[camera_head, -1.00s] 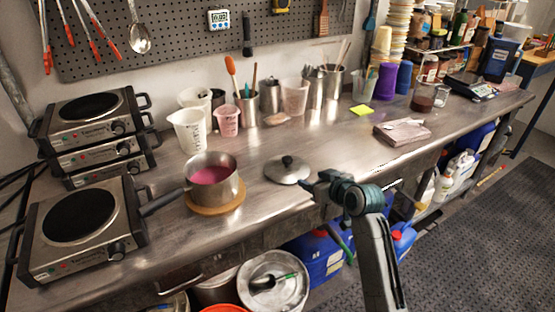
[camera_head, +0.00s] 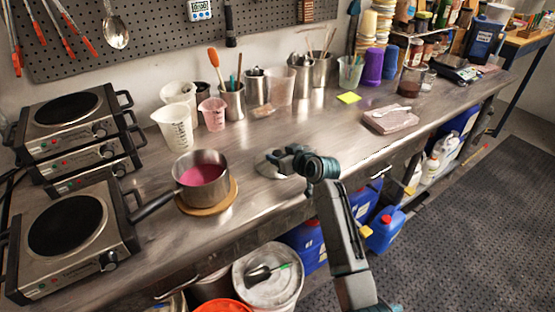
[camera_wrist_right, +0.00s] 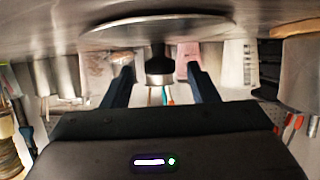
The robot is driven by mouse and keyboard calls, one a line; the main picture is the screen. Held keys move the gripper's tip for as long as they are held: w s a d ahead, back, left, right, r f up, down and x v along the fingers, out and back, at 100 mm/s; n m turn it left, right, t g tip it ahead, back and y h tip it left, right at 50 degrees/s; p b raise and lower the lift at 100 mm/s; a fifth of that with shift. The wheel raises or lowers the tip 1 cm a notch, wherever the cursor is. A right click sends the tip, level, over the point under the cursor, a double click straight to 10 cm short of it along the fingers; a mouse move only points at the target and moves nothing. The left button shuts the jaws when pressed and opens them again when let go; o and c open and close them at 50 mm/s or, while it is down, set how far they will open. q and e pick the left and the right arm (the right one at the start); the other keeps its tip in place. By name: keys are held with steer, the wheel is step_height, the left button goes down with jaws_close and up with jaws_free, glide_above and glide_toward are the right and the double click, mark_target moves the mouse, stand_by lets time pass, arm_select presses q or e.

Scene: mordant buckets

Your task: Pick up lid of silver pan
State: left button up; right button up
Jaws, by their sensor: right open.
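The silver pan (camera_head: 190,170) holds pink liquid and stands on a round wooden board (camera_head: 226,196), its handle pointing lower left. Its lid (camera_head: 263,167) lies flat on the steel bench to the right of the pan, partly hidden by my right gripper. In the right wrist view, which looks upside down, the lid (camera_wrist_right: 155,32) is a flat metal disc with a dark knob (camera_wrist_right: 160,64). My right gripper (camera_wrist_right: 160,72) is open, with one finger on each side of the knob. I cannot tell whether they touch it. The left gripper is out of view.
Hot plates (camera_head: 65,225) stand at the left of the bench. Plastic beakers (camera_head: 175,127) and metal tool cups (camera_head: 232,101) line the back. Bench around the lid is mostly clear.

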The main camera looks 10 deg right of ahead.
steer(key=shift+x, duration=1.35)
steer(key=shift+s, duration=0.1)
steer(key=shift+c, duration=0.3)
steer(key=c, duration=1)
steer(key=shift+r, duration=0.2)
